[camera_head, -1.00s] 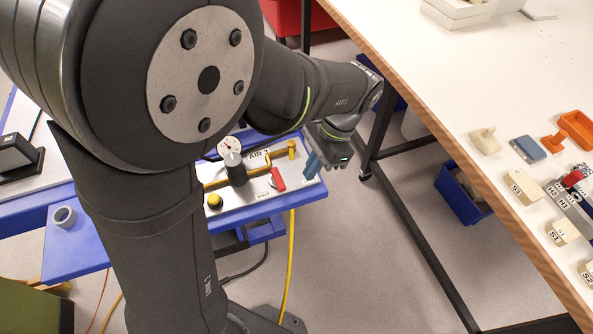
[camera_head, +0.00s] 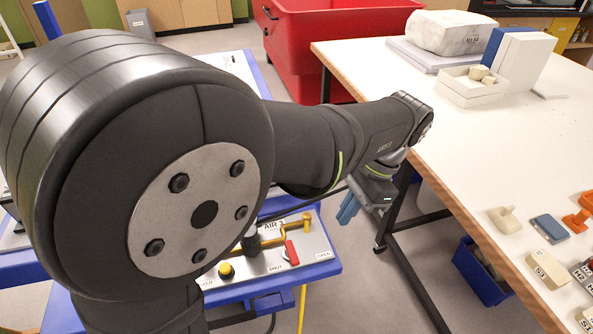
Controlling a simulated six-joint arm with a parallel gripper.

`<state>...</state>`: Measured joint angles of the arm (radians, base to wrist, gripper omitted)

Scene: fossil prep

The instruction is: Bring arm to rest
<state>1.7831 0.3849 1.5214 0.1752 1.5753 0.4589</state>
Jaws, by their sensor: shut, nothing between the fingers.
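My gripper (camera_head: 348,212) hangs at the end of my dark arm, just left of the white table's edge. Its blue fingers point down and are shut with nothing between them. It is apart from the table and the air panel. The air panel (camera_head: 290,262), marked "AIR 3", sits below and left of it, with a red lever (camera_head: 291,252) and a yellow pipe. My arm hides part of the panel and the blue bench under it.
The white table (camera_head: 500,140) fills the right side. It bears a wrapped block (camera_head: 450,33), a white tray (camera_head: 470,88) and small pieces, including a blue block (camera_head: 550,228). A red bin (camera_head: 340,40) stands behind. A blue bin (camera_head: 480,275) is on the floor under the table.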

